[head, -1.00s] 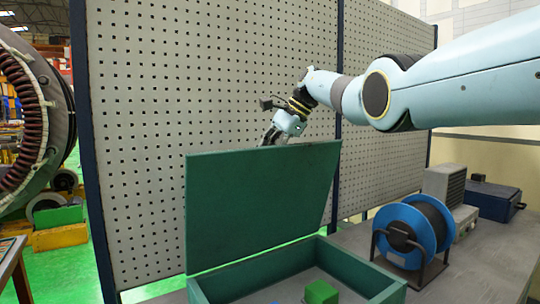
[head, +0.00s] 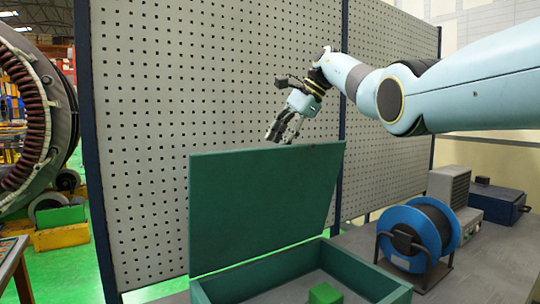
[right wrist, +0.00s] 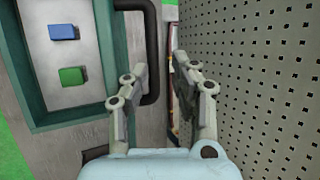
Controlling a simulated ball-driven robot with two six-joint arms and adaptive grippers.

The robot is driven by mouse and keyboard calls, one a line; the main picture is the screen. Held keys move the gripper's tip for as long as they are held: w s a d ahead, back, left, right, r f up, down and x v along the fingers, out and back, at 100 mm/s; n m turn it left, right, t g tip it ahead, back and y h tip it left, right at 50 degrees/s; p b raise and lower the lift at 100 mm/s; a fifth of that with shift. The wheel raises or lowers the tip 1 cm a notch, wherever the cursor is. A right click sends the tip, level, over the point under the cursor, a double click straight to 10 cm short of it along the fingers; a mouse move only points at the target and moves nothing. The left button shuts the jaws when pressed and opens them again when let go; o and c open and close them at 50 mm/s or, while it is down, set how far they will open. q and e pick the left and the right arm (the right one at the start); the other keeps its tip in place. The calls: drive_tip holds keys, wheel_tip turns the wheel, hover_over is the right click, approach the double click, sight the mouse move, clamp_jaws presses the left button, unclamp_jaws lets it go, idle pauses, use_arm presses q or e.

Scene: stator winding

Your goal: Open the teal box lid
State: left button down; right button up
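The teal box (head: 365,270) stands open on the bench. Its lid (head: 262,205) stands raised and nearly upright at the back of the box. My right gripper (head: 281,135) is just above and behind the lid's top edge, with its lower finger tips partly hidden. In the right wrist view, the fingers of my right gripper (right wrist: 160,72) are apart, and I see nothing held between them. The box rim (right wrist: 105,55) is to their left there. My left gripper is out of view.
A green block (head: 325,293) and a blue block (right wrist: 64,32) lie in the box. A blue wire spool (head: 418,235) stands to its right. A perforated panel (head: 220,80) rises close behind the lid. A large stator (head: 40,130) is at the far left.

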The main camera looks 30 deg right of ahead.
drive_tip(key=v, duration=0.5)
drive_tip(key=shift+s+d+r, duration=0.15)
drive_tip(key=shift+s, duration=0.3)
drive_tip(key=shift+w+d+r, duration=0.1)
drive_tip(key=shift+r, duration=0.25)
drive_tip(key=shift+s, duration=0.2)
drive_tip(key=shift+w, duration=0.1)
